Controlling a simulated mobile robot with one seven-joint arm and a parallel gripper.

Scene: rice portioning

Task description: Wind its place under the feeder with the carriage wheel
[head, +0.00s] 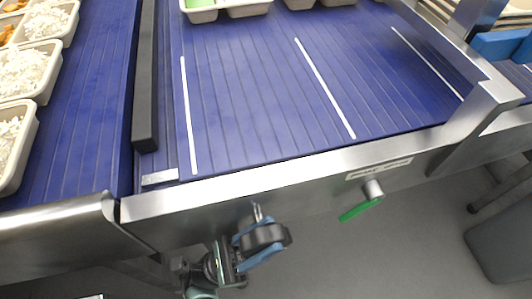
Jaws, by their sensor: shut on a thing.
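The carriage wheel appears to be the dark round knob (263,236) on the front face of the steel rail, in the lower middle of the head view. My gripper (258,247) has its blue fingers around this knob and is shut on it. A short metal piece sticks up just behind the knob. The feeder cannot be made out for certain in this view. The blue slatted belt (265,110) has white lines across it, and the stretch between the lines is bare.
A green-handled lever (360,209) sticks out of the rail (300,172) to the right of my gripper. Trays of rice (22,110) stand on the left belt. More trays (202,14) stand at the top. A dark bar (145,80) separates the belts. A steel post (480,110) stands right.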

